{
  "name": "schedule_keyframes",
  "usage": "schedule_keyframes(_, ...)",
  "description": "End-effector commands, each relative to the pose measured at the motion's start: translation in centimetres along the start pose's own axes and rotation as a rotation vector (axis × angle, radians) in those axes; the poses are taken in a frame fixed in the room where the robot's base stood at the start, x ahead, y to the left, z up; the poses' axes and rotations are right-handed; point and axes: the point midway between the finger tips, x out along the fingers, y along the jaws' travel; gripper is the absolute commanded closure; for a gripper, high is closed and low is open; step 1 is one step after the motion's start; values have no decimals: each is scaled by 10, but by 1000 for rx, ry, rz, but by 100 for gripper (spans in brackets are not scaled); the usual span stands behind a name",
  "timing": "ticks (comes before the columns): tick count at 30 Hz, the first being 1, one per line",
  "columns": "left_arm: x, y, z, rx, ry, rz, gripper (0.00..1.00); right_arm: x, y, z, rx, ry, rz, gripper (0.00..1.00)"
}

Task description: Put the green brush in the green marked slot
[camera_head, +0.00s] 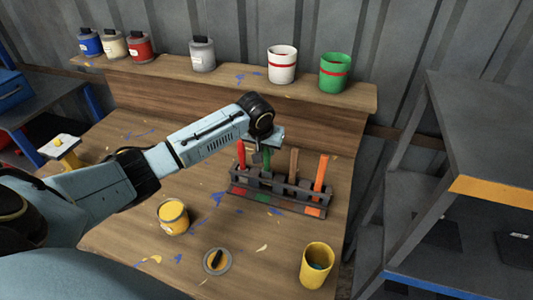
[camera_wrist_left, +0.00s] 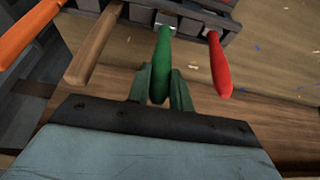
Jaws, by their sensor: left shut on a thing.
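The green brush (camera_wrist_left: 163,58) is held by its handle between the fingers of my left gripper (camera_wrist_left: 160,85) in the left wrist view. Its metal collar points at the dark rack, between the red brush (camera_wrist_left: 219,65) and the wooden-handled brush (camera_wrist_left: 90,48). I cannot tell how deep it sits in the rack. In the head view my left gripper (camera_head: 262,150) is above the rack (camera_head: 275,205), hiding most of the green brush. The green mark (camera_head: 263,198) is on the rack's front, below the gripper. My right gripper is not in view.
An orange brush (camera_head: 320,172) stands at the rack's right end. A yellow paint can (camera_head: 173,218), a lid (camera_head: 217,261) and a yellow cup (camera_head: 316,265) stand nearer on the table. Paint cans, including a green one (camera_head: 334,73), line the back shelf.

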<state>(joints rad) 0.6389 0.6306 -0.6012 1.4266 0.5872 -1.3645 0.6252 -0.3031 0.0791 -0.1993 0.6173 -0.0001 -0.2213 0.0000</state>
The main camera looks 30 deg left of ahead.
Motion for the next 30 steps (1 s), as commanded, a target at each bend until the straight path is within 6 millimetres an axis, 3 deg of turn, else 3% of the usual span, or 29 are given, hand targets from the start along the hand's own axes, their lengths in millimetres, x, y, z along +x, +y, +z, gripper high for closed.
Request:
schedule_keyframes(4,19,0,9,0,-3,-1,100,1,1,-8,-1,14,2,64)
schedule_keyframes(14,21,0,10,0,-1,0,100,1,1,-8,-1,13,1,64)
schedule_keyframes(15,22,0,10,1,-1,0,76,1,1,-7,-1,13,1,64)
schedule_keyframes(19,21,0,10,1,-1,-1,59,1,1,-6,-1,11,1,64)
schedule_keyframes(30,17,0,8,1,0,-1,57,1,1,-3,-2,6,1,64)
